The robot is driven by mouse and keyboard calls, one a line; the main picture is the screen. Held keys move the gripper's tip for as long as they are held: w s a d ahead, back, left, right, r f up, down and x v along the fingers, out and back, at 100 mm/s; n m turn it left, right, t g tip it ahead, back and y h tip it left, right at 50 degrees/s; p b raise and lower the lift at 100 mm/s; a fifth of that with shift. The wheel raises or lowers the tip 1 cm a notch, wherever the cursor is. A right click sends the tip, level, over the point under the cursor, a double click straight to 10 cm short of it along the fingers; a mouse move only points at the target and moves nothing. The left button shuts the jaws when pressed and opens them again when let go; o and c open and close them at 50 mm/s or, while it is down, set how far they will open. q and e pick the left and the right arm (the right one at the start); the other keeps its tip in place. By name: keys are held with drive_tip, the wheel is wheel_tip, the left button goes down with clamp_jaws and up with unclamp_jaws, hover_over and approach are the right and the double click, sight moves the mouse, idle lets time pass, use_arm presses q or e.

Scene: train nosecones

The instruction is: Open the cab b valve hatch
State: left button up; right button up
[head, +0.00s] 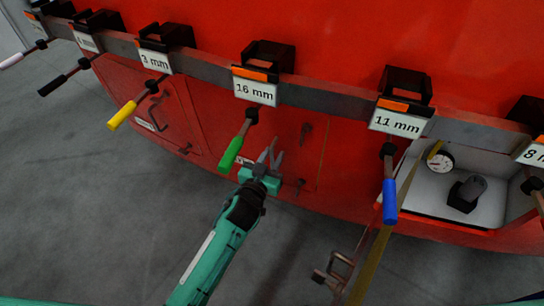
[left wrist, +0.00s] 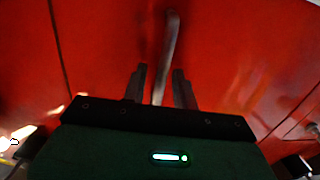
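A closed red hatch panel (head: 315,150) is in the middle of the train's nose, with a small latch-like part (head: 305,130) on it. Its label is mostly hidden, so I cannot read which hatch it is. My left gripper (head: 268,153) is in front of this panel's left part, fingers apart. In the left wrist view, a grey metal bar (left wrist: 169,50) stands out against the red surface, between the two open fingers (left wrist: 160,85). I cannot tell whether the fingers touch it. My right gripper is not in view.
Tools hang from a grey rail, including a green-handled one (head: 232,152) close to my left gripper and a blue-handled one (head: 389,200). Another closed hatch (head: 180,120) is at left. An open compartment (head: 415,190) with a gauge (head: 440,162) is at right.

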use_arm(q)
clamp_jaws()
drive_tip(key=shift+s, duration=0.1)
